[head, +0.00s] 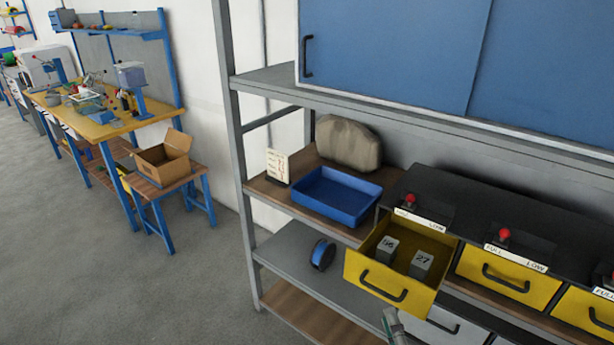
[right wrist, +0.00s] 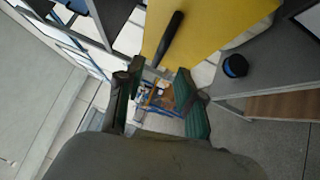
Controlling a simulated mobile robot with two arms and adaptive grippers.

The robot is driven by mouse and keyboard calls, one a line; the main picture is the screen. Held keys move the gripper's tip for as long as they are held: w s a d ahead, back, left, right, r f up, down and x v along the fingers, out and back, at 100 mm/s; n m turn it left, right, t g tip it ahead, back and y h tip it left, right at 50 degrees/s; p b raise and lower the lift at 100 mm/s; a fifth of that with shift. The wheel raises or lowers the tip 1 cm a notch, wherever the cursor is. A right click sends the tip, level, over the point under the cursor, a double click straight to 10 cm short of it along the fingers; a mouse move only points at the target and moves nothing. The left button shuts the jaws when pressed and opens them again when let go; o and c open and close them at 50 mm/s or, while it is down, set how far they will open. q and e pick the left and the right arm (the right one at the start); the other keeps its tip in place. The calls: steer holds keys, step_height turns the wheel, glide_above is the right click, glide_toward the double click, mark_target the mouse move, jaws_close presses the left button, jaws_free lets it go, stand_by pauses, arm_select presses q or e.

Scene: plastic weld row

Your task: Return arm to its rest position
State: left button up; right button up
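My right gripper (head: 394,326) shows at the bottom of the head view, just below and in front of the handle of an open yellow drawer (head: 366,283). In the right wrist view its two green fingers (right wrist: 159,70) are spread with nothing held between them. The drawer's yellow front (right wrist: 215,30) and dark handle (right wrist: 170,40) lie just beyond the fingertips; whether they touch is not clear. Two grey blocks, marked 56 (head: 386,248) and 27 (head: 422,264), sit inside the drawer. My left gripper is not in view.
A grey shelf rack holds a blue tray (head: 328,211), a white card (head: 278,165) and a blue spool (head: 323,254). More yellow drawers (head: 508,278) with red knobs are at the right. A cardboard box (head: 165,160) stands on a low bench at left. The floor (head: 130,285) between is clear.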

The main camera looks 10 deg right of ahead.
steer(key=s+a+f+m+g+y, duration=0.1)
steer(key=s+a+f+m+g, duration=0.2)
steer(key=f, duration=0.8)
steer(key=s+a+f+m+g, duration=0.1)
steer(key=s+f+m+g, duration=0.25)
steer(key=f, duration=0.75)
steer(key=s+a+f+m+g+y, duration=0.1)
steer(key=s+a+f+m+g, duration=0.2)
steer(key=f, duration=0.8)
steer(key=s+d+f+m+g, duration=0.1)
steer(key=s+f+m+g, duration=0.1)
steer(key=s+f, duration=0.3)
steer(key=s+d+f+m+g, duration=0.1)
steer(key=s+f+g, duration=0.3)
steer(key=s, duration=0.8)
steer(key=s+d+f+m+g, duration=0.2)
steer(key=s+f+m+g, duration=0.1)
steer(key=s, duration=0.6)
step_height(320, 180, down, 3)
steer(key=shift+s+r+m+h, duration=0.1)
steer(key=shift+s+m+h, duration=0.15)
steer(key=shift+m, duration=0.2)
